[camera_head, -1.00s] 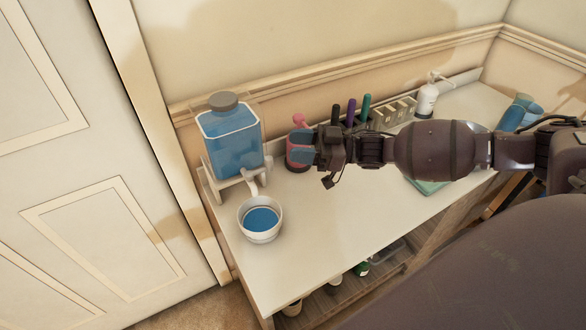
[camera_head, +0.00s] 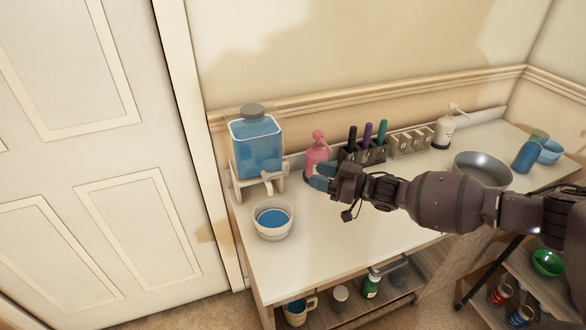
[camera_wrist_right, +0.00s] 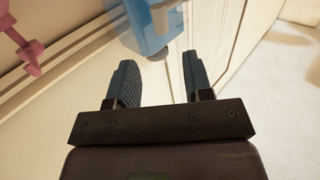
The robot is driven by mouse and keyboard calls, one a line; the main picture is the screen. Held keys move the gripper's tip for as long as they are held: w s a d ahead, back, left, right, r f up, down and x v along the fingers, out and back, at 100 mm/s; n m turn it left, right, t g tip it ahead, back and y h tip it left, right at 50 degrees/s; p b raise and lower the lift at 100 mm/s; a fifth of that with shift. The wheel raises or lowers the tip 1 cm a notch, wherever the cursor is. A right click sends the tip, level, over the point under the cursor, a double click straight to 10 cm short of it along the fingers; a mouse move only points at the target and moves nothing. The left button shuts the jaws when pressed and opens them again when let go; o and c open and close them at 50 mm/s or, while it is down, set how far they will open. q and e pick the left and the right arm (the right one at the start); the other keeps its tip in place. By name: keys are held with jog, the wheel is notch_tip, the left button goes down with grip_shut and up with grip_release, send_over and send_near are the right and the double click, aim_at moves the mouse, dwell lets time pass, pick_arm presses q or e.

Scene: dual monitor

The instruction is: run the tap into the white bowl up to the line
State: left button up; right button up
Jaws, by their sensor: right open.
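The white bowl (camera_head: 273,235) stands upright on the white counter at the left, with blue liquid (camera_head: 272,217) inside. I cannot make out a line in it. A clear tank of blue liquid (camera_head: 257,150) with a grey cap sits on a white stand just behind the bowl. Its pale tap (camera_head: 269,187) points down near the bowl's back rim; I cannot tell whether liquid is flowing. My right gripper (camera_head: 322,178) is open and empty, right of the tap and bowl. In the right wrist view its open fingers (camera_wrist_right: 162,80) point toward the tank's lower part (camera_wrist_right: 150,28). My left gripper is out of view.
A pink pump bottle (camera_head: 317,155) stands just behind my right gripper. Behind the arm are a dark holder with markers (camera_head: 367,135), a white pump bottle (camera_head: 446,130) and a metal bowl (camera_head: 482,166). The counter in front of my gripper is clear.

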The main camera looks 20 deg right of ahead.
jog(key=x, duration=0.8)
jog(key=shift+a, duration=0.1)
